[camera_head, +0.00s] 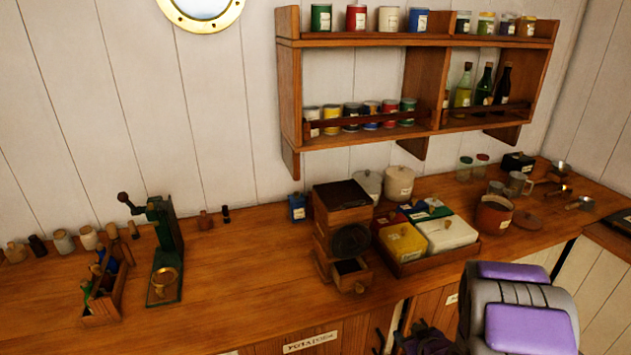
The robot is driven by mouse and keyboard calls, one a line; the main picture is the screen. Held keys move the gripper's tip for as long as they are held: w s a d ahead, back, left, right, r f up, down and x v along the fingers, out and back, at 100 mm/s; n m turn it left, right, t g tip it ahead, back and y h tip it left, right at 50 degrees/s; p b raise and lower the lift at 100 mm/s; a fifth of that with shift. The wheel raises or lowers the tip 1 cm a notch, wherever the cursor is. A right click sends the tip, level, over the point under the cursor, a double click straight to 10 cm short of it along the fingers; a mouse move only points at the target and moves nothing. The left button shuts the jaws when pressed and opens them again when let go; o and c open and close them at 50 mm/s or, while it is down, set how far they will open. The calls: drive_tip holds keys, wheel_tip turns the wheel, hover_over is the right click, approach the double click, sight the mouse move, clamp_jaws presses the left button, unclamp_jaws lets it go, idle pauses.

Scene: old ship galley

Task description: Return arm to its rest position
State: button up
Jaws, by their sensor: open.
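My arm (520,308), grey with purple panels, is at the lower right, in front of the counter. A dark jagged part beside it at the bottom edge looks like my gripper (425,340). It is open, and nothing shows held in it. The frame's edge cuts it off, and its fingertips cannot be made out clearly.
The wooden counter (235,265) runs across the view. On it stand a coffee grinder (340,225), a tray of tins (405,268), a green hand press (165,245), a bottle caddy (103,300) and a copper pot (493,216). A wall shelf (420,42) hangs above.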

drive_tip(key=s+d+r+m+g+h, duration=0.1)
drive_tip(key=s+r+m+g+h, duration=0.4)
drive_tip(key=s+r, duration=0.65)
drive_tip(key=s+a+r+g+y, duration=0.1)
drive_tip(key=s+a+r+g, duration=0.1)
drive_tip(key=s, duration=0.6)
drive_tip(key=s+a+r+g+y, duration=0.1)
drive_tip(key=s+a+r+g, duration=0.1)
drive_tip(key=s+a+r, duration=0.3)
drive_tip(key=s+a+r+n+g+y, duration=0.1)
drive_tip(key=s+a+r+g, duration=0.2)
drive_tip(key=s, duration=0.9)
drive_tip(key=shift+a+r, duration=0.45)
drive_tip(key=shift+a, duration=0.7)
